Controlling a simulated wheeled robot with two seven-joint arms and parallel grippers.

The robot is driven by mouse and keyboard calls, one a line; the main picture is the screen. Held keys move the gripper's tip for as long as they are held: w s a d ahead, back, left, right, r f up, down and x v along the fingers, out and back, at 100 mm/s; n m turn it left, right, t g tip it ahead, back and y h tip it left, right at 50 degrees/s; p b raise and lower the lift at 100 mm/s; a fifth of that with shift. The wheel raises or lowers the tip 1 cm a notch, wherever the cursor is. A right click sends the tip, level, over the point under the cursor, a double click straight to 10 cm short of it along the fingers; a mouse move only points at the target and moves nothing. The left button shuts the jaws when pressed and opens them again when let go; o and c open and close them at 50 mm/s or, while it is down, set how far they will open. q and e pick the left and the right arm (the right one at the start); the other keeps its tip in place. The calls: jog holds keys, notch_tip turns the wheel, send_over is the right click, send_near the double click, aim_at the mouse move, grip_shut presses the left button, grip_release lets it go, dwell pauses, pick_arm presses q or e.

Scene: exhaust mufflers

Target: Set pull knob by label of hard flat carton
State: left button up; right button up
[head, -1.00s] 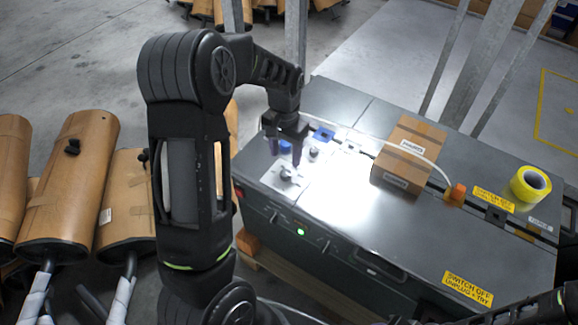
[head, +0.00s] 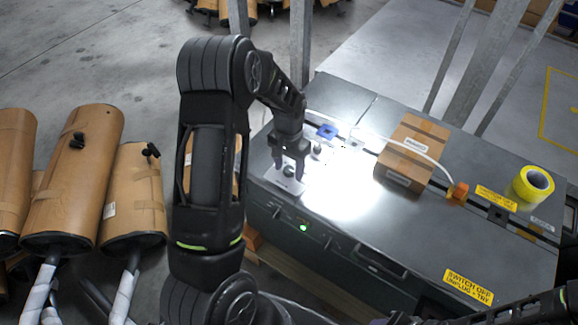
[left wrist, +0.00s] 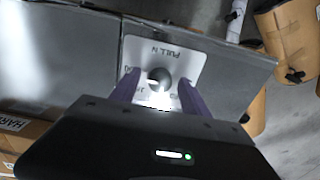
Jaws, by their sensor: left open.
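The pull knob (left wrist: 160,80) is a dark round knob on a pale plate (left wrist: 190,62) whose printing reads "PULL N", upside down in the left wrist view. In the head view the knob (head: 289,171) is near the left end of the grey machine top. My left gripper (head: 288,172) is open, its two purple fingers one on each side of the knob; whether they touch it I cannot tell. The hard flat carton (head: 412,152) is a small brown box with white labels on the machine top; a corner of a carton marked "HARD" (left wrist: 14,122) shows in the left wrist view.
Blue and grey knobs stand just behind the gripper. A white hose (head: 400,143) runs across the top to an orange fitting (head: 457,192). Brown mufflers (head: 72,180) stand on the floor at left. Metal posts rise behind the machine.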

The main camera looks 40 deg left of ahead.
pick_arm(q)
jog(key=shift+c, duration=0.4)
grip_shut()
jog(key=shift+n, duration=0.5)
jog(key=shift+n+b, duration=0.4)
jog(key=shift+n, duration=1.3)
jog(key=shift+n+b, duration=0.35)
jog(key=shift+n, duration=1.95)
